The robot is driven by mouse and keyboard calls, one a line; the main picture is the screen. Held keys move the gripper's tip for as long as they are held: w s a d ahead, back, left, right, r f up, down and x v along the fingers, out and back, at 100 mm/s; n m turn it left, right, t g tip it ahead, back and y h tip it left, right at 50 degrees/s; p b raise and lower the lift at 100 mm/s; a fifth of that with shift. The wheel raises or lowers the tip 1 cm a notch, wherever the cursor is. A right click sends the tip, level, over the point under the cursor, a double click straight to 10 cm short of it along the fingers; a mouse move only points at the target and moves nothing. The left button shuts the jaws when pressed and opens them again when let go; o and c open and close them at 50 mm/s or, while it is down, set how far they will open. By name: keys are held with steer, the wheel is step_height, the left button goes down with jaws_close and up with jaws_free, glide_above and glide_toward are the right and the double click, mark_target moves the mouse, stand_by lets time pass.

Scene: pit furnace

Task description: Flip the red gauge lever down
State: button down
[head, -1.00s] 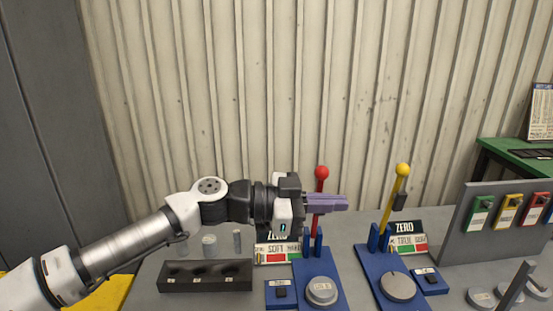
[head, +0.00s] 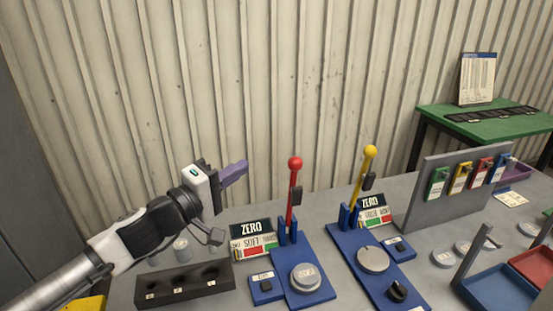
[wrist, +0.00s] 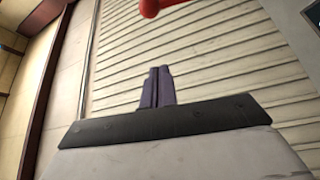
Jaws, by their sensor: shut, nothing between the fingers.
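The red gauge lever (head: 292,197) stands upright on a blue base with a round silver knob, its red ball at the top. Its ball (wrist: 149,8) shows at the top edge of the wrist view. My gripper (head: 236,171) is left of the lever and apart from it, at about the height of the ball. Its purple fingers are shut together and empty, as the wrist view (wrist: 157,88) shows. A ZERO sign with a SOFT scale (head: 252,238) stands left of the lever's foot.
A yellow lever (head: 364,178) stands upright on a similar base to the right. A dark block with holes (head: 185,284) lies at the front left. A grey panel (head: 426,170) holds several coloured tags. A blue tray (head: 497,290) and red tray are at right. A corrugated wall (head: 250,90) stands behind.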

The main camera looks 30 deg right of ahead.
steer(key=s+d+p, duration=0.1)
steer(key=d+p, duration=0.3)
steer(key=d, duration=0.5)
steer(key=shift+s+d, duration=0.15)
steer(key=shift+d, duration=0.05)
steer(key=shift+m, duration=0.3)
stand_by(0.3)
